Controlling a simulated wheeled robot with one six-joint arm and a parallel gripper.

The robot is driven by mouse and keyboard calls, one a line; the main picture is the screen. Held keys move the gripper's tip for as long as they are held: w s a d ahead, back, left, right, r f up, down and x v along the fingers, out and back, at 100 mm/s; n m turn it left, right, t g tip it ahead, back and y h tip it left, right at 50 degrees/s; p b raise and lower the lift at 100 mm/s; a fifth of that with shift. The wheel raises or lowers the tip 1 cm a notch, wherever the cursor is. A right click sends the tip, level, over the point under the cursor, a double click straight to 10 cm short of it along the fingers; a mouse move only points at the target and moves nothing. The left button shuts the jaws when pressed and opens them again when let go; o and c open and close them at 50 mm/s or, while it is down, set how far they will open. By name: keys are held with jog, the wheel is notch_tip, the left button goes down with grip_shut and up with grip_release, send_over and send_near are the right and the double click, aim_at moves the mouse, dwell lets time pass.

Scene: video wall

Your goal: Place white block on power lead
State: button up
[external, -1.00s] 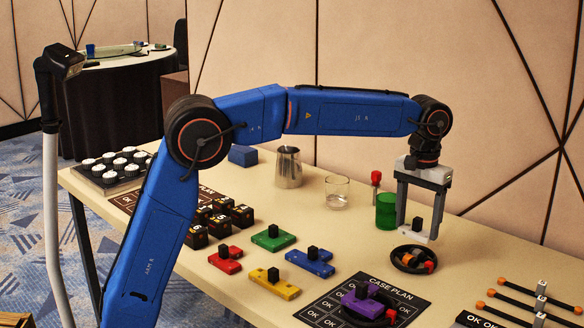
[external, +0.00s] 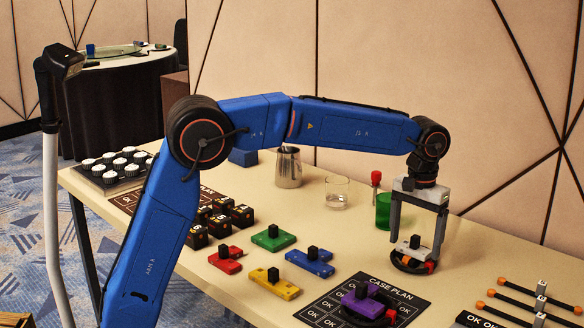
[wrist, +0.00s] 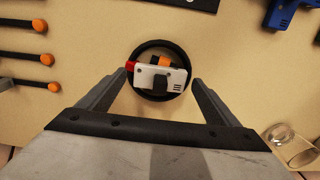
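In the external view the white block (external: 410,249) is level and low, at the black coiled power lead (external: 398,263). In the wrist view it lies across the ring of the power lead (wrist: 150,98), within its outline. An orange piece and a red end of the lead show beside the block. I cannot tell whether block and lead touch.
A case plan mat (external: 330,308) bears a purple block (external: 368,305) on another coil. Red, green, blue and yellow blocks stand to the left. A green cup (external: 383,210), a red-topped item (external: 375,178) and a glass (external: 337,192) are behind. Orange-tipped rods (external: 510,300) lie right.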

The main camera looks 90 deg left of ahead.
aim_at(416, 236)
notch_tip(416, 236, up, 12)
jog(key=s+d+r+m+t, duration=0.1)
jog(key=s+d, duration=0.3)
jog(key=s, duration=0.2)
jog(key=s+d+r+m, duration=0.1)
jog(key=s+d, duration=0.3)
jog(key=s, duration=0.3)
jog(key=s+d+f+m+t, duration=0.1)
jog(key=s+d, duration=0.2)
jog(key=s, duration=0.3)
jog(key=s+d+f+m+t, duration=0.1)
jog(key=s+d+f+m, duration=0.15)
jog(key=s, duration=0.45)
jog(key=s+d+f+m+t, duration=0.1)
jog(key=s+d+f, duration=0.1)
jog(key=s+f, duration=0.6)
jog(key=s+d+f+m, duration=0.2)
jog(key=s+f, duration=0.5)
jog(key=s, duration=0.6)
jog(key=shift+s+d+f+t, duration=0.25)
jog(key=shift+d+f+t, duration=0.15)
jog(key=shift+d, duration=0.4)
